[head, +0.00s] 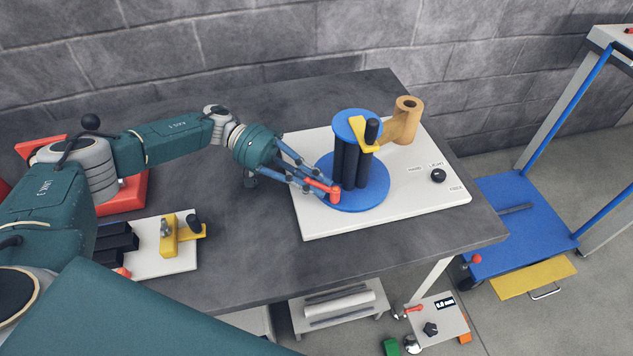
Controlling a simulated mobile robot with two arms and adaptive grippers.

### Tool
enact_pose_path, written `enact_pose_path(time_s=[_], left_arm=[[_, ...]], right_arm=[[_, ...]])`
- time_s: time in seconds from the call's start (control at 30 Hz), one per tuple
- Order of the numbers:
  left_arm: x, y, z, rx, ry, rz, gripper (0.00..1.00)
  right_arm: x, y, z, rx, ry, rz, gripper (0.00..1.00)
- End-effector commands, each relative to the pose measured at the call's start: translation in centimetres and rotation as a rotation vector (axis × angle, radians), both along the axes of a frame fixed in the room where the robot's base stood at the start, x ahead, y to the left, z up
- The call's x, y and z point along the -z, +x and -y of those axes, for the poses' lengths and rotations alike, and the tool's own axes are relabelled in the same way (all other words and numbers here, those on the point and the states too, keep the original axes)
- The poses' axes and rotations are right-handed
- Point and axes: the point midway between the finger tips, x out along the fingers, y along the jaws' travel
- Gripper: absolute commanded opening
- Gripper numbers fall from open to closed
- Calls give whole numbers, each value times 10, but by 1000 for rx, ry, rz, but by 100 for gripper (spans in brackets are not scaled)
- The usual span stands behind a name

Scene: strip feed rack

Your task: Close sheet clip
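My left gripper (318,183) reaches in from the left, low over the blue round base (372,197) of an upright spool. Its fingers come together at a small red lever (335,194) on the near left side of that base. The fingertips overlap the lever, and I cannot tell whether they grip it. The spool has black posts (350,166) and a blue top disc (352,124). A yellow arm with a black knob (372,131) sits at its top right. I cannot tell for certain which part is the sheet clip. My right gripper is not in view.
The spool stands on a white board (420,205) with a tan cylinder (407,120) and a black knob (438,175). A white plate with a yellow bracket (180,235) lies at the left. A blue-decked cart (510,235) stands right of the dark table (260,285).

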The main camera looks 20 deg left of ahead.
Motion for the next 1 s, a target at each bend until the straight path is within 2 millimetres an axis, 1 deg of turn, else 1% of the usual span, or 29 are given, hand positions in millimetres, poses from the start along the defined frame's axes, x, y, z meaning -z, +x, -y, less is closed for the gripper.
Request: enact_pose_path(time_s=[0.03, 0.07, 0.1, 0.67, 0.77, 1.0], left_arm=[[8, -6, 0, 13, 12, -11, 24], [8, -6, 0, 12, 11, -11, 30], [8, -6, 0, 12, 12, -10, 31], [3, -2, -1, -3, 7, -2, 31], [1, -4, -1, -29, 7, -4, 31], [-2, -13, -1, -184, 8, -9, 31]], right_arm=[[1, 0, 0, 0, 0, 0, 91], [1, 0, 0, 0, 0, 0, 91], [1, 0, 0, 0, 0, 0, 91], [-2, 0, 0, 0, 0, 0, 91], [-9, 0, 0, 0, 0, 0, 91], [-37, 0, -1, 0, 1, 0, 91]])
